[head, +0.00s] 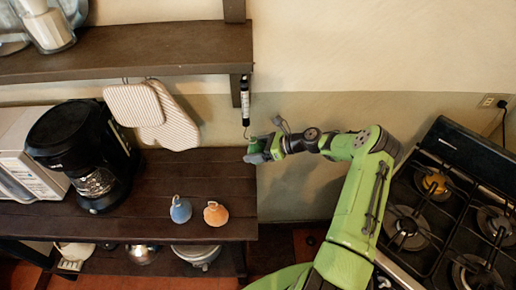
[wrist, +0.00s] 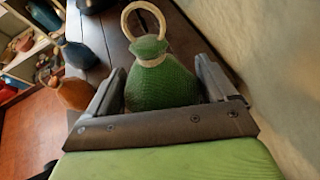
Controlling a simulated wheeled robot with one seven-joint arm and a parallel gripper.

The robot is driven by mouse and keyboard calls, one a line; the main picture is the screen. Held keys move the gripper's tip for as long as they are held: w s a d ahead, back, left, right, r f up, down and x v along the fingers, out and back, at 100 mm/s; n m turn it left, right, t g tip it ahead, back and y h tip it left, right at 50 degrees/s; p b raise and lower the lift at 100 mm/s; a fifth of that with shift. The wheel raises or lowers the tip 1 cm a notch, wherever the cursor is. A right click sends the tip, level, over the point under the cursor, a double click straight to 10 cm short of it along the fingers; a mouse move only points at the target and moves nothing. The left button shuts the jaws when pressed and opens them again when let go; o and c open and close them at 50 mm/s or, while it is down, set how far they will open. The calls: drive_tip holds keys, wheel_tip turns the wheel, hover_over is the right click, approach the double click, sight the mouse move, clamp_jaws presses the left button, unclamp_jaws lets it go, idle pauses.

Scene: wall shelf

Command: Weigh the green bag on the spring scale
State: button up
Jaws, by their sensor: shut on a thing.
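The green bag (wrist: 160,85) is between the two fingers of my gripper (wrist: 160,92) in the wrist view, with its pale ring (wrist: 144,14) pointing up and clear of the fingers. My gripper is shut on the bag's body. In the head view my gripper (head: 262,153) is near the right end of the counter, and the green bag is mostly hidden by it. The spring scale (head: 245,97) hangs from the right end of the wall shelf, with its hook (head: 246,133) just above and left of my gripper. Whether ring and hook touch cannot be told.
A blue bag (head: 180,210) and an orange bag (head: 215,214) stand on the dark counter (head: 150,180). A coffee maker (head: 82,150) stands left. Striped mitts (head: 170,120) hang under the shelf (head: 140,52). A stove (head: 450,200) is at the right.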

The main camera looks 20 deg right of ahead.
drive_tip(key=shift+a, duration=0.15)
drive_tip(key=shift+w+a+f, duration=0.15)
drive_tip(key=shift+a+f, duration=0.1)
drive_tip(key=shift+f, duration=0.2)
drive_tip(key=shift+f, duration=0.1)
drive_tip(key=shift+a+f+b, duration=0.15)
drive_tip(key=shift+f+b, duration=0.3)
drive_tip(key=shift+f, duration=0.05)
idle(0.5)
